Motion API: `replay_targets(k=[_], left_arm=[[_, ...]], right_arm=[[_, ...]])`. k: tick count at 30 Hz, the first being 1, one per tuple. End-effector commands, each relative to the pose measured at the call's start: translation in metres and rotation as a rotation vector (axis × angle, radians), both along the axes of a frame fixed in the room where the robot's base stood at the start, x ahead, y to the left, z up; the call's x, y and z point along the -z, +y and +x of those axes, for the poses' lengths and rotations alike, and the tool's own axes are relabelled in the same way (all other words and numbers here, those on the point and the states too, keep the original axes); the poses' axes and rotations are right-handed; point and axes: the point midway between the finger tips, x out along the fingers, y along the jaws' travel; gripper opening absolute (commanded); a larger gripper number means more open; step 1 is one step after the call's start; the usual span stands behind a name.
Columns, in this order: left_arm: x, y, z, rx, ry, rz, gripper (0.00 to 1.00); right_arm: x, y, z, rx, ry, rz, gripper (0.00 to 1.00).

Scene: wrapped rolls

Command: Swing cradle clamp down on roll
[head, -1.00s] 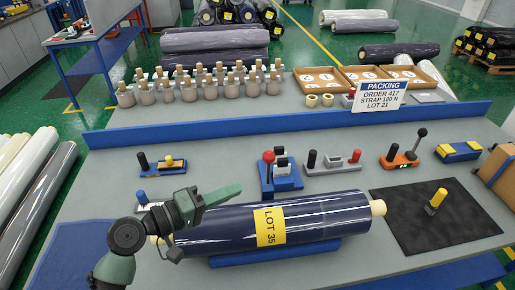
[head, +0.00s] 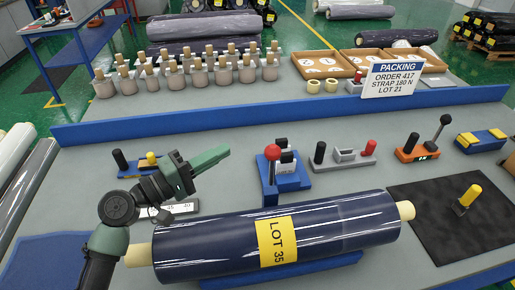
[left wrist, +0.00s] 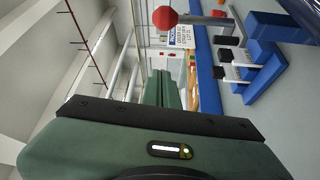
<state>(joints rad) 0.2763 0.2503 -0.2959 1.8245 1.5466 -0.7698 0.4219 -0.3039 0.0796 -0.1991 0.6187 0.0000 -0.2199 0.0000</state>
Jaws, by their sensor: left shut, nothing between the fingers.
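A dark blue wrapped roll (head: 210,250) with a yellow LOT 35 label (head: 277,241) lies in a blue cradle (head: 320,268) at the front of the bench. Behind it stands a blue clamp device (head: 285,184) with a red ball (head: 272,153) on an upright lever. My left gripper (head: 222,156) is shut and empty, above the bench to the left of the red ball and apart from it. In the left wrist view the red ball (left wrist: 165,18) and blue device (left wrist: 262,62) show beyond the gripper fingers (left wrist: 163,90). My right gripper is out of view.
A grey-and-red device (head: 345,156), an orange device with a black-knobbed lever (head: 418,152) and a blue-yellow block (head: 480,140) stand to the right. A black mat (head: 450,235) holds a yellow-handled tool (head: 467,197). A blue rail (head: 225,112) crosses behind.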

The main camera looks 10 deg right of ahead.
Motion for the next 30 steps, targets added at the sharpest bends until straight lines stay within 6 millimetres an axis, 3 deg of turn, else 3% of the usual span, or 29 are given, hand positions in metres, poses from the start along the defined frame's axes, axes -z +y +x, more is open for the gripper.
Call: replay_targets(k=[9, 14, 27, 30], left_arm=[[-0.001, -0.001, 0.0, 0.0, -0.001, 0.0, 0.0], [-0.004, -0.011, 0.006, 0.001, 0.0, -0.002, 0.0], [-0.012, -0.09, 0.046, 0.002, 0.002, -0.002, 0.0], [-0.009, -0.091, 0.03, 0.001, 0.005, 0.001, 0.0]], right_arm=[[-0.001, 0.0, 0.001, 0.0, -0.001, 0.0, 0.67], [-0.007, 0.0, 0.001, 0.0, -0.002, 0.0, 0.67], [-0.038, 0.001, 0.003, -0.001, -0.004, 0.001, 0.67], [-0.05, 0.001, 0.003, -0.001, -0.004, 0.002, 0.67]])
